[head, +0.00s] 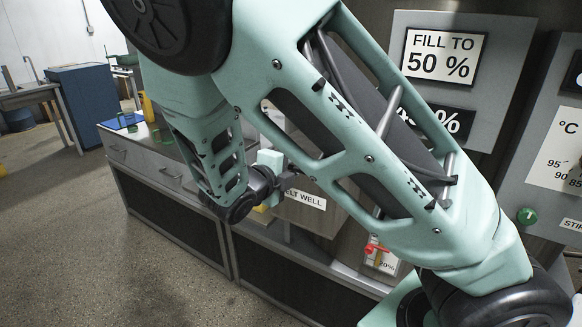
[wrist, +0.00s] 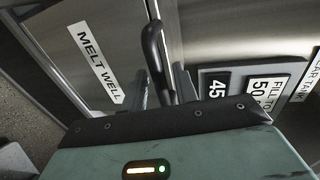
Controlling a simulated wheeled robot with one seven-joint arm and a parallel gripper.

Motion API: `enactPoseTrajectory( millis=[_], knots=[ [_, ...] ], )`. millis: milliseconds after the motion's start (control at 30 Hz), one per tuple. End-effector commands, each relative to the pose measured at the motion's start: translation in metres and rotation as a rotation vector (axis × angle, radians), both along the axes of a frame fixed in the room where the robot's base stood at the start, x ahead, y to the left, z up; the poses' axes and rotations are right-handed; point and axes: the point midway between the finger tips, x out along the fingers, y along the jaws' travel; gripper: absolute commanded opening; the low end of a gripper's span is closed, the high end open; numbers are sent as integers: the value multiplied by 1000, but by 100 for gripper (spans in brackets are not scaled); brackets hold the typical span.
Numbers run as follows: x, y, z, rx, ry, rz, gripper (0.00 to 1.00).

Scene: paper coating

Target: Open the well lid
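The melt well shows in the head view as a grey metal front with a white "MELT WELL" label (head: 306,199), partly hidden by my arm. The label (wrist: 93,63) also shows in the wrist view, on a flat metal panel. A dark curved handle (wrist: 153,48) rises beside that panel, between the two fingers of my gripper (wrist: 160,86). In the head view my gripper (head: 284,180) is at the well, mostly behind my arm.
A "FILL TO 50 %" sign (head: 443,54) is on the panel behind, right of the well. A red-topped item (head: 376,249) is low at the right. A counter with drawers (head: 143,161) runs left. The floor (head: 60,235) at left is clear.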

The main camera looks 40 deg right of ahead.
Motion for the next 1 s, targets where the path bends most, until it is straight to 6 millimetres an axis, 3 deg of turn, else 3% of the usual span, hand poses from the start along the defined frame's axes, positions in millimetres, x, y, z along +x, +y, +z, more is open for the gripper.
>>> enactPoseTrajectory(
  millis=[300,333,433,767,1000],
  knots=[
    [1,-3,-1,1,0,0,29],
    [1,-3,-1,1,0,0,27],
    [1,-3,-1,1,0,0,0],
    [1,-3,5,12,3,-1,0],
    [1,-6,27,70,24,-2,0]
  ],
)
